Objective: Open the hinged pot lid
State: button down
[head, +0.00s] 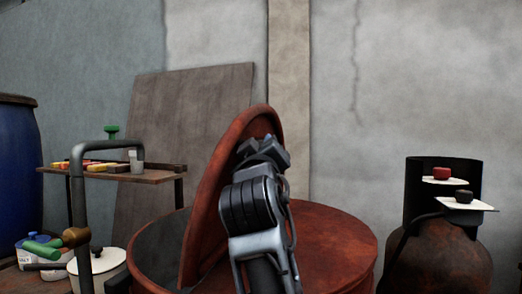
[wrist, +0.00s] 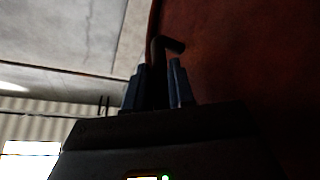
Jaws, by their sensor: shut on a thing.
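The rust-red pot lid (head: 215,190) stands steeply raised in the head view, nearly upright, with its top edge leaning right. The rust-red pot (head: 335,245) is below it, its dark inside showing at the left and a flat red top at the right. My gripper (head: 264,150) is at the right face of the lid, near its upper part. In the wrist view my gripper (wrist: 157,80) is shut on a dark bent handle (wrist: 166,46) beside the red lid face (wrist: 240,70). My arm hides part of the lid and pot.
A rusty gas cylinder (head: 440,262) stands at the right, with small cards and knobs by its top. A wall is behind.

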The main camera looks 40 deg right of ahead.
jog(key=c, duration=1.1)
grip_release()
jog(key=shift+o, duration=0.2)
jog(key=b+v, duration=0.1)
jog(key=v, duration=0.7)
